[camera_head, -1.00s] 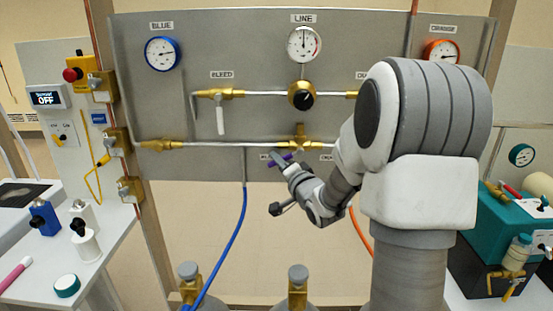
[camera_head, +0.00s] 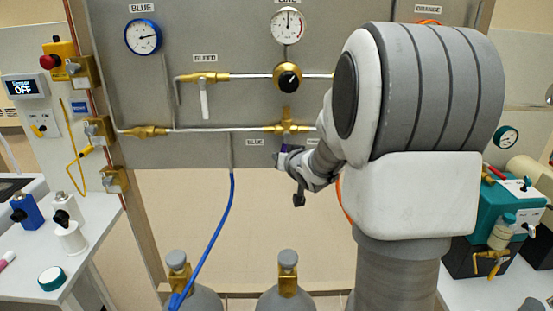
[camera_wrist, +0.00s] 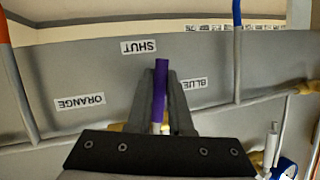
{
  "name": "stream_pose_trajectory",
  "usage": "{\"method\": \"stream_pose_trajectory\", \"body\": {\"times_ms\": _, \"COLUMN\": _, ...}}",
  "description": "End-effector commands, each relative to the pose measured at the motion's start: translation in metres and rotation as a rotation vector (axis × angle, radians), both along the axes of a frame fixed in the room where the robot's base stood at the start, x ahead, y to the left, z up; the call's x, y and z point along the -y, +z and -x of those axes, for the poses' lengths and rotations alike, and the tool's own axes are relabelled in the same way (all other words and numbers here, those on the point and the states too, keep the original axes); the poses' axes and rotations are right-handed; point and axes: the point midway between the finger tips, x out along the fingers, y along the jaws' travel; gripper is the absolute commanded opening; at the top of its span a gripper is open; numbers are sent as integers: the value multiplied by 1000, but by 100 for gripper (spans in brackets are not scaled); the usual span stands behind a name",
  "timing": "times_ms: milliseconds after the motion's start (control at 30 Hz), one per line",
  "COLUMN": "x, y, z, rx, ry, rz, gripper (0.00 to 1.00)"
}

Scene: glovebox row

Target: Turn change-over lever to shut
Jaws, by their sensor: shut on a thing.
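The change-over lever is a purple handle (camera_wrist: 160,92) with a pale stem at its base. In the wrist view it lies between the two fingers of my gripper (camera_wrist: 161,98), which is shut on it. Its free end is at the right edge of the SHUT label (camera_wrist: 138,47). The BLUE label (camera_wrist: 190,83) is right of the lever and the ORANGE label (camera_wrist: 79,102) is left. In the head view my gripper (camera_head: 287,159) is below the brass valve (camera_head: 287,123), and only a sliver of purple shows. My arm hides the panel to the right.
A bleed valve with a white handle (camera_head: 204,98) and a black regulator knob (camera_head: 288,77) sit above on the panel. A blue hose (camera_head: 217,235) hangs at the left. Gas cylinders (camera_head: 287,290) stand below.

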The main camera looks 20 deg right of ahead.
Motion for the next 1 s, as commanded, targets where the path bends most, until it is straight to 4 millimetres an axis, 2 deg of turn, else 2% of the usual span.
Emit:
{"method": "stream_pose_trajectory", "body": {"times_ms": 400, "x": 10, "y": -2, "z": 4, "rx": -67, "ry": 2, "rz": 165, "gripper": 0}}
{"method": "stream_pose_trajectory", "body": {"times_ms": 933, "x": 11, "y": -1, "z": 5, "rx": -76, "ry": 0, "rz": 183, "gripper": 0}}
{"method": "stream_pose_trajectory", "body": {"times_ms": 967, "x": 11, "y": -1, "z": 5, "rx": -76, "ry": 0, "rz": 183, "gripper": 22}}
{"method": "stream_pose_trajectory", "body": {"times_ms": 1000, "x": 11, "y": -1, "z": 5, "rx": -76, "ry": 0, "rz": 183, "gripper": 29}}
